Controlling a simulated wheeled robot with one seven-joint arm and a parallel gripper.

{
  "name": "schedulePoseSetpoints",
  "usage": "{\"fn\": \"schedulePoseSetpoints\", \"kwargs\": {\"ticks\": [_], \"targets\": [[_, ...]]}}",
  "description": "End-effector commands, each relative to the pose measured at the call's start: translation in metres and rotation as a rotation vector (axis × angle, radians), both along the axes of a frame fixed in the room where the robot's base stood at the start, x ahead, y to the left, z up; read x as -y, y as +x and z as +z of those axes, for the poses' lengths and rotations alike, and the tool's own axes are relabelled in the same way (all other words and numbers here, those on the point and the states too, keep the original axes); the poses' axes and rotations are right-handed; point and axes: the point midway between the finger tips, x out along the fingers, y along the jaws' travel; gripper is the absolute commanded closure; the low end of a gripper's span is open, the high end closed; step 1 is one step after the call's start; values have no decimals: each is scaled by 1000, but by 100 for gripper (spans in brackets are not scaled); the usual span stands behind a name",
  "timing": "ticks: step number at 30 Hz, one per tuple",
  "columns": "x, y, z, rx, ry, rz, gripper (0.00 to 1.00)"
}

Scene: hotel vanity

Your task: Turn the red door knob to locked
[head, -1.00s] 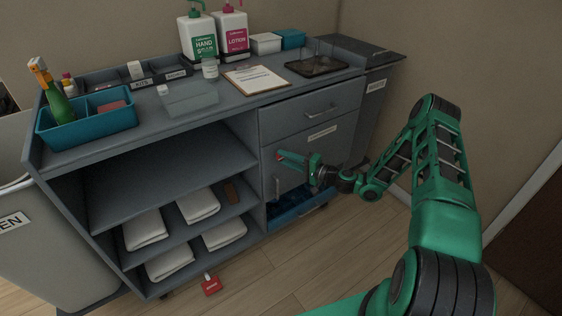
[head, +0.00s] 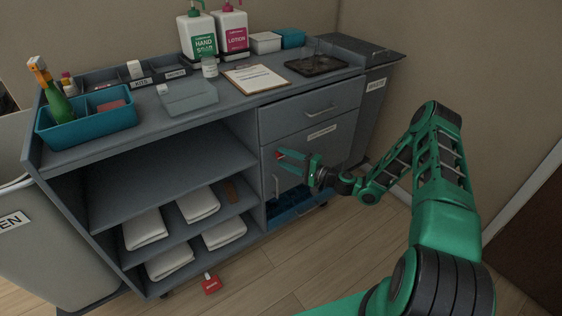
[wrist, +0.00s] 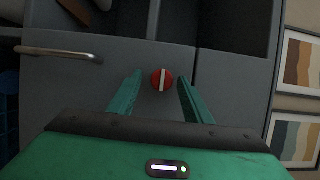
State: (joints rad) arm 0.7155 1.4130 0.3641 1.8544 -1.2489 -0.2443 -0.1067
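The red door knob (wrist: 162,79) is a round red disc with a white bar across it, on a grey door front. In the wrist view the bar runs nearly straight up and down. It also shows as a small red spot in the head view (head: 279,156). My gripper (wrist: 160,80) is open, with one green finger to the left and one to the right of the knob. Visible gaps lie between the fingers and the knob. In the head view my gripper (head: 282,161) reaches to the cart's front at the knob.
A metal bar handle (wrist: 58,52) sits left of the knob in the wrist view. A drawer handle (head: 321,111) is above the door in the head view. Below is a blue bin (head: 300,212). A red tag (head: 211,284) lies on the floor.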

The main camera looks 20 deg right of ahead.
Motion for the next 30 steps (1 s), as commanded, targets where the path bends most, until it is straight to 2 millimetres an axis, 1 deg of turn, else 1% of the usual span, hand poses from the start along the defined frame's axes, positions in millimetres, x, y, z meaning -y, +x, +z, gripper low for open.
{"fn": "schedulePoseSetpoints", "kwargs": {"ticks": [7,11,24,30], "targets": [[2,0,1,2,1,-2,54],[9,-8,1,0,1,-4,54],[58,-68,0,-1,1,-3,54],[68,-82,-1,0,0,0,54]]}}
